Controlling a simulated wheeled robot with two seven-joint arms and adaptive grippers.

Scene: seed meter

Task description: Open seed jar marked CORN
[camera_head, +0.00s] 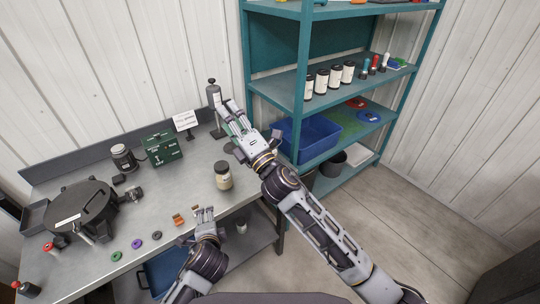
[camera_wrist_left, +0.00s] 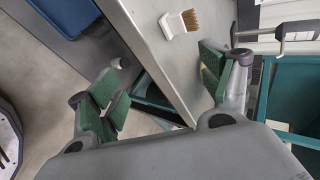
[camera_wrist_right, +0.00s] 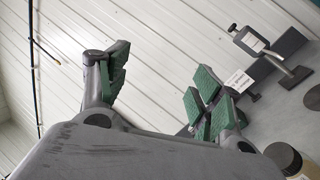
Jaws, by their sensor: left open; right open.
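A seed jar (camera_head: 223,177) with a dark lid and a pale label stands upright on the bench near its right edge. Its label is too small to read. Part of the jar (camera_wrist_right: 284,156) shows at the lower right corner of the right wrist view, lid on. My left gripper (camera_head: 204,213) is open and empty at the bench's front edge, below the jar in the head view. My right gripper (camera_head: 229,112) is open and empty, raised above the bench's far right end, apart from the jar. Several dark-lidded jars (camera_head: 335,75) stand on the shelf, labels unreadable.
The bench (camera_head: 165,185) holds a round black seed meter (camera_head: 82,208), a green box (camera_head: 162,147), a sign (camera_head: 185,121), a grey stand (camera_head: 214,93), coloured rings and a brush (camera_wrist_left: 180,23). A teal shelf rack (camera_head: 277,88) with a blue bin (camera_head: 300,138) stands at right.

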